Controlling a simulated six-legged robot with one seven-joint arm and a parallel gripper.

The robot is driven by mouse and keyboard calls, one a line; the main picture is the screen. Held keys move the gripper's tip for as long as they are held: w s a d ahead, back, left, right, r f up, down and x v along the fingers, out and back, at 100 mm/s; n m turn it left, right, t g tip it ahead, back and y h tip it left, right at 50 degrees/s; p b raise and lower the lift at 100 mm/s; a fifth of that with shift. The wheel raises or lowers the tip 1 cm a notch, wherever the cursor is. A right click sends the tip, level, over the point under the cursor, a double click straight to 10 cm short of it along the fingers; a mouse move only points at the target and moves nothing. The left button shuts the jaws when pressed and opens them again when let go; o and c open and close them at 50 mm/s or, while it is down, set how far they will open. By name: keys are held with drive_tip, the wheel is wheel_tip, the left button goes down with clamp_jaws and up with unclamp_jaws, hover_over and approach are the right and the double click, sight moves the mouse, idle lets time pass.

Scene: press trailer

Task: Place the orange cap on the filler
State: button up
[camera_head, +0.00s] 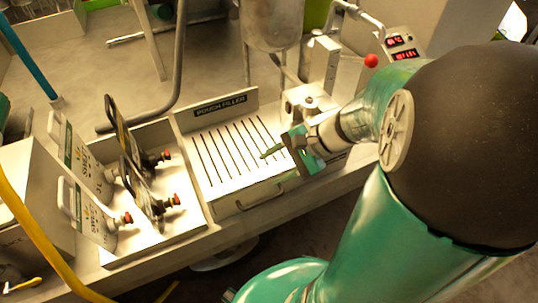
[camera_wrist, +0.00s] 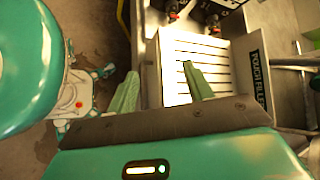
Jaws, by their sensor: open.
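The filler, labelled "POUCH FILLER" (camera_head: 220,105), has a pale slatted tray (camera_head: 222,165) at its front. In the wrist view the slatted tray (camera_wrist: 212,58) lies beyond my fingers. My gripper (camera_head: 283,157) is over the right part of the slatted tray. In the wrist view my gripper (camera_wrist: 160,70) has its two green fingers apart, with nothing between them. Several red-orange caps are on pouches left of the filler, one at the front (camera_head: 126,218); I cannot tell which one the task means. No loose cap shows on the slats.
White pouches (camera_head: 92,212) and dark pouches stand in a pale tray (camera_head: 150,245) left of the filler. A red knob (camera_head: 371,60) and a panel with red digits (camera_head: 403,55) are behind my arm. A yellow hose (camera_head: 40,240) crosses the lower left.

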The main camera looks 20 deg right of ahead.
drive_tip(key=s+a+r+n+t+h, duration=0.1)
drive_tip(key=s+a+r+n+h, duration=0.1)
drive_tip(key=r+n+h, duration=0.2)
drive_tip(key=s+a+r+n+h, duration=0.2)
drive_tip(key=r+n+h, duration=0.3)
drive_tip(key=n, duration=0.5)
wheel_tip(320, 180, up, 2)
drive_tip(key=shift+s+a+r+t, duration=0.25)
drive_tip(key=shift+s+t, duration=0.15)
drive_tip(key=shift+s, duration=0.35)
drive_tip(key=shift+c, duration=0.3)
drive_tip(key=shift+c, duration=1.3)
drive_tip(key=shift+d, duration=0.1)
drive_tip(key=shift+d, duration=0.1)
